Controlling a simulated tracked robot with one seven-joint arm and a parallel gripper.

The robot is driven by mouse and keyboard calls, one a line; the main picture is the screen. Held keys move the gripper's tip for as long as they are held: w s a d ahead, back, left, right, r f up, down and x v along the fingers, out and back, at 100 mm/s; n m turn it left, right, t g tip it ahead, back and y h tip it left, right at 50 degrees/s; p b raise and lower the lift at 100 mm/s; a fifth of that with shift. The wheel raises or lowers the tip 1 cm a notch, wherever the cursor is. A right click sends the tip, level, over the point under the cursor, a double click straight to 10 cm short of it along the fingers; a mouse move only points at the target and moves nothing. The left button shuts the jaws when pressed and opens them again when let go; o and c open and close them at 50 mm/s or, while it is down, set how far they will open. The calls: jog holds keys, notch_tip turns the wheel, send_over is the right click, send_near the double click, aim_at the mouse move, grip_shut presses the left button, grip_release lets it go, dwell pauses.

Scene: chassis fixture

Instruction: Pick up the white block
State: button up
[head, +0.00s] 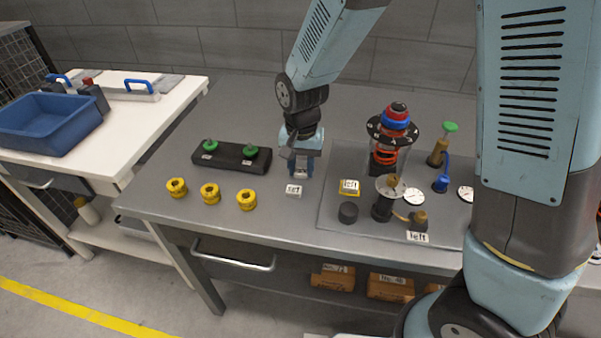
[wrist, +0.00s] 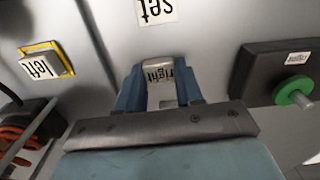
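A white block (wrist: 158,72) marked "right" sits between the two fingers of my gripper in the wrist view. The fingers lie along both its sides, with no clear gap. In the head view my gripper (head: 300,174) points down over the grey bench, just behind a white "set" label (head: 293,190). The block is mostly hidden by the fingers there, and I cannot tell whether it touches the bench. The "set" label also shows at the top of the wrist view (wrist: 157,10).
A "left" label in a yellow frame (head: 349,187) lies to the right, near a fixture with red and blue rings (head: 395,118). A black holder with green knobs (head: 230,158) stands left. Three yellow spools (head: 210,193) line the front left. A blue bin (head: 50,124) stands on the side table.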

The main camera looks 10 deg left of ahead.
jog(key=c, duration=0.5)
jog(key=shift+r, duration=0.1)
